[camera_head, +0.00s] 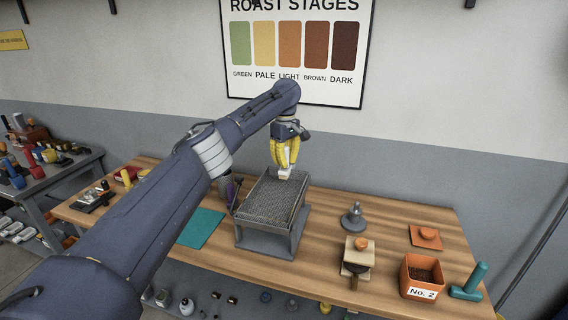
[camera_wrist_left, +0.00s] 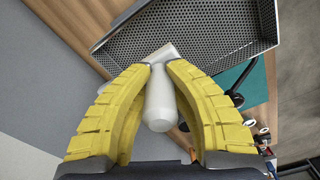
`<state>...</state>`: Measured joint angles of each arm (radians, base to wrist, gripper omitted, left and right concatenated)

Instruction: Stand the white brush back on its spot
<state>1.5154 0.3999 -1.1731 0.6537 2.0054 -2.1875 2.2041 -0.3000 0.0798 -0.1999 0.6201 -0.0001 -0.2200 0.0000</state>
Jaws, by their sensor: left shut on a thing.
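My left gripper (camera_head: 285,152), with yellow fingers, is shut on the white brush (camera_head: 284,174). It holds the brush at the back edge of a perforated metal tray (camera_head: 268,200) on a grey stand. In the left wrist view the brush's white handle (camera_wrist_left: 159,103) lies between the two yellow fingers, pointing toward the camera. Its wider white end is beyond the fingertips, by the tray's rim (camera_wrist_left: 112,42). I cannot tell whether the brush touches the tray. My right gripper is not in view.
A teal mat (camera_head: 201,228) lies left of the stand. To the right are a grey bell-shaped piece (camera_head: 353,218), a wooden block piece (camera_head: 358,257), an orange square with a knob (camera_head: 425,237), an orange "No. 2" bin (camera_head: 421,278) and a teal-handled tool (camera_head: 469,282).

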